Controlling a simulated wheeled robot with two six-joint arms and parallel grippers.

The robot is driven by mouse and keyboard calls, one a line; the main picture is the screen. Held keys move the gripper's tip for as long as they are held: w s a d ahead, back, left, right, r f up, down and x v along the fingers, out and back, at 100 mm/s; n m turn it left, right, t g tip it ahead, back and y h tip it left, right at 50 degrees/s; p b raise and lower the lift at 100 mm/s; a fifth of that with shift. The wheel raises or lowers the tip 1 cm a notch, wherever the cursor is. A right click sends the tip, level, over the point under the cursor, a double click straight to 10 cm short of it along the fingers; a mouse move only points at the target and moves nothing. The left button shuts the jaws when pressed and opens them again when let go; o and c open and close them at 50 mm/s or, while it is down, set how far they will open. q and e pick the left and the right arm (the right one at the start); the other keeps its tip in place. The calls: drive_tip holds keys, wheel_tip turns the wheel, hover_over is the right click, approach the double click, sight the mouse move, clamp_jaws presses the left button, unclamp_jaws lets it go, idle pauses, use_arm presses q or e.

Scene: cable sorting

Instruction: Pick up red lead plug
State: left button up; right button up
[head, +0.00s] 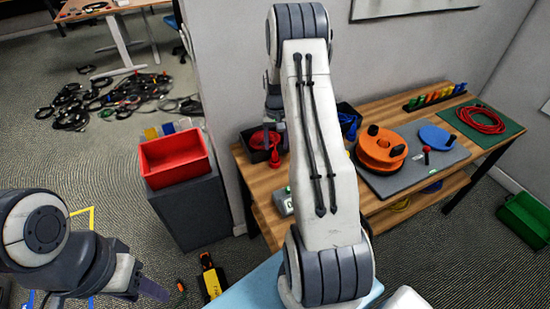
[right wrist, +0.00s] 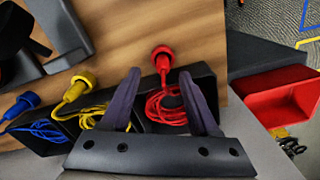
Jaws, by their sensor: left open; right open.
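The red lead plug (right wrist: 162,58) stands out past the edge of a black bin in the right wrist view, over the wooden bench. Its coiled red lead (right wrist: 168,106) lies in that bin. My right gripper (right wrist: 160,76) is open, with one finger on each side of the red lead and the plug just beyond the fingertips; nothing is held. In the head view the red plug (head: 275,158) shows beside my right arm, which hides much of the right gripper. My left gripper (head: 145,289) is open and empty at the lower left, far from the bench.
A yellow plug (right wrist: 82,78) and a blue plug (right wrist: 25,101) sit at neighbouring bins. An orange reel (head: 380,152) rests on a grey mat (head: 400,180) on the bench. A red bin (head: 175,158) tops a dark cabinet left of the bench. Cables litter the floor behind.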

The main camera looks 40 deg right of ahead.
sight(275, 151)
drive_tip(key=f, duration=0.1)
drive_tip(key=f+p, duration=0.1)
drive_tip(key=f, duration=0.3)
drive_tip(key=shift+w+a, duration=0.1)
drive_tip(key=shift+w, duration=0.15)
drive_tip(key=shift+c, duration=0.4)
clamp_jaws()
